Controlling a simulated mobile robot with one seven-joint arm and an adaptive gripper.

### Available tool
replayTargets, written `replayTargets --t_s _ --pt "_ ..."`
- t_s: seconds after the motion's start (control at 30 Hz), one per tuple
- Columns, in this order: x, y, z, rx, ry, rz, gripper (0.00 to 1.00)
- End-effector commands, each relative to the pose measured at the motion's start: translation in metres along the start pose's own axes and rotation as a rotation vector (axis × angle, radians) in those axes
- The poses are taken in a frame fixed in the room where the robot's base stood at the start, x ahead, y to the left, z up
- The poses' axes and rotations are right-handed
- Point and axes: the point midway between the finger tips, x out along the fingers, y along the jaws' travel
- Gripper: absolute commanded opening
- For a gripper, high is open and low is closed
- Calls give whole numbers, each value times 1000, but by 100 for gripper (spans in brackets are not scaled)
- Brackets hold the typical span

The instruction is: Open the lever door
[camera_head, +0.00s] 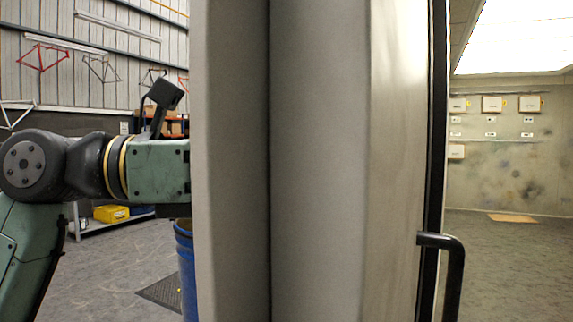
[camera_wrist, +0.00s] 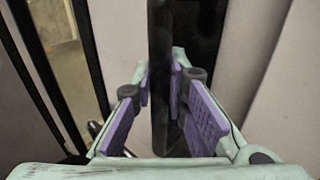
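A pale grey door-like panel (camera_head: 320,160) fills the middle of the head view, seen close up and nearly edge-on. A black bent handle (camera_head: 455,270) stands out near the dark strip on its right side. My arm goes behind the panel from the left, so my gripper is hidden in the head view. In the wrist view my gripper (camera_wrist: 162,85) has its purple-padded fingers apart, one on each side of an upright black bar (camera_wrist: 160,50). Gaps show between the bar and the nearer pads; contact at the fingertips is unclear. I cannot tell whether this bar is the lever handle.
A lit booth room with a stained wall (camera_head: 510,170) opens on the right; its floor looks mostly clear. On the left, a blue barrel (camera_head: 187,265) stands by the panel, with a dark mat (camera_head: 162,292) and a yellow bin (camera_head: 111,213) on a shelf behind.

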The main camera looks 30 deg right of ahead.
Motion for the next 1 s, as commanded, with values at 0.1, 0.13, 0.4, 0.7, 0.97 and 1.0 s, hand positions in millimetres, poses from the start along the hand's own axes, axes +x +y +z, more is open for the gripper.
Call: replayTargets --t_s 0.1,0.13,0.4,0.7,0.97,1.0 --pt "1 0 -1 0 5 0 20" --pt "1 0 -1 0 5 0 22" --pt "0 0 -1 1 3 0 35" --pt "-6 0 0 0 1 1 35" --pt "-54 1 0 -2 -1 3 35" --pt "-63 0 0 0 -1 3 35"
